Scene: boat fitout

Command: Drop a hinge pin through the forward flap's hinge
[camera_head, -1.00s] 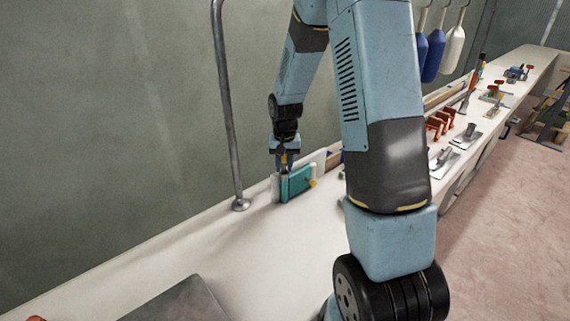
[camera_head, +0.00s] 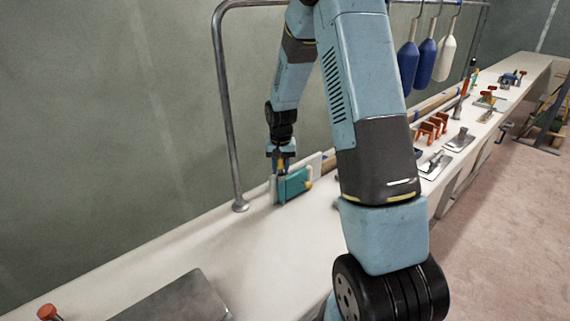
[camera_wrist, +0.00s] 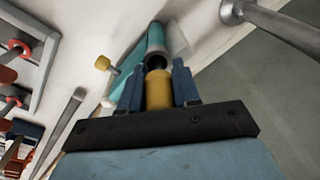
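The teal flap (camera_head: 296,184) stands upright on the white bench, with a yellow knob (camera_head: 309,185) on it. In the wrist view its teal hinge barrel (camera_wrist: 156,36) lies just beyond my fingertips, beside a pale plate. My gripper (camera_head: 282,166) is above the hinge end of the flap. In the wrist view my gripper's blue fingers (camera_wrist: 157,80) close on both sides of the yellow head of a hinge pin (camera_wrist: 158,92). A dark part shows between the pin head and the barrel. I cannot tell how far the pin's shaft is inside the barrel.
A grey metal rail post (camera_head: 228,130) rises from the bench left of the flap. Blue and white fenders (camera_head: 427,62) hang at the back. Orange clamps (camera_head: 432,128) and trowels lie along the bench to the right. A grey plate (camera_head: 178,300) lies in front; bench between is clear.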

